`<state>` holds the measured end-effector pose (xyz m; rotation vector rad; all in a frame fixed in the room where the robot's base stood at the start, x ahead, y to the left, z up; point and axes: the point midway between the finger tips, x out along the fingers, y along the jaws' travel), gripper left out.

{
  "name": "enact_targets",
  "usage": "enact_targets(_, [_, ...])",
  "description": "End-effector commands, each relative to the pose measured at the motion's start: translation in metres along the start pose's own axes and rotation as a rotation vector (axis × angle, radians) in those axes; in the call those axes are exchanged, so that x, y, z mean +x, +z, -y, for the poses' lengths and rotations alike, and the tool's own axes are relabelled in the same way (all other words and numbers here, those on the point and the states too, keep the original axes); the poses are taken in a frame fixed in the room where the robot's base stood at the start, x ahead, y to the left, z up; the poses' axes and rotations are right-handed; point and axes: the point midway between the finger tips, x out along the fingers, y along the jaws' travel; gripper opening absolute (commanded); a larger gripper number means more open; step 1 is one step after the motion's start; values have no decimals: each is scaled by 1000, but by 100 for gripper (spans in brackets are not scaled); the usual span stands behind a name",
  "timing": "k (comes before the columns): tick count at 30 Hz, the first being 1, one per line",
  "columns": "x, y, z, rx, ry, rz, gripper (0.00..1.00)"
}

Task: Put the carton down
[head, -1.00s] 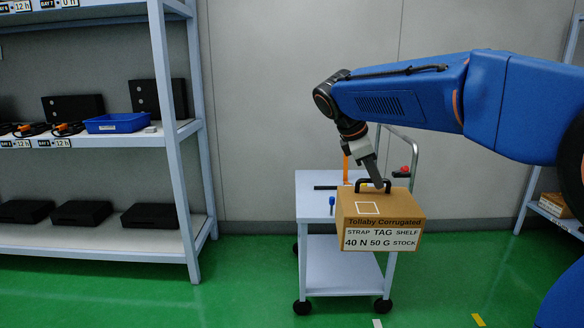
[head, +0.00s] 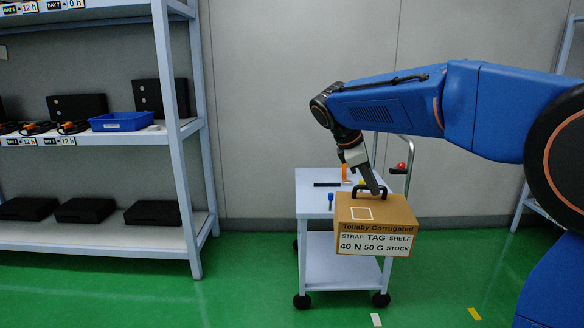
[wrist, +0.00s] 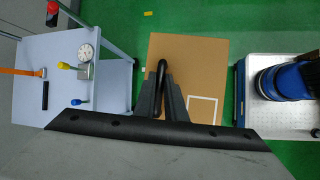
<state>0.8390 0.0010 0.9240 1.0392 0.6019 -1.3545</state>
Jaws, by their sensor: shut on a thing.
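My gripper (head: 382,190) is shut on the handle and holds the carton in front of the right part of the trolley. In the wrist view the carton (wrist: 190,55) lies below my gripper (wrist: 162,85), with green floor around it and a gap between it and the trolley top. A white square outline marks its top. The carton hides part of the trolley.
The white trolley (head: 312,201) has an orange-handled hammer (wrist: 22,71), a gauge (wrist: 86,52) and small tools on top. Its lower shelf (head: 335,270) looks bare. A shelf rack (head: 100,147) at left holds a blue tray (head: 121,122) and black boxes. Green floor is open in front.

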Motion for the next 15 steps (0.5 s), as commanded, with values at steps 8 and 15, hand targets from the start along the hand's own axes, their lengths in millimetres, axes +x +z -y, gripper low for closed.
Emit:
enact_targets(8, [36,-23,-11,64,-38,21,0])
enact_targets(15, [94,-57,-23,171,-96,54,0])
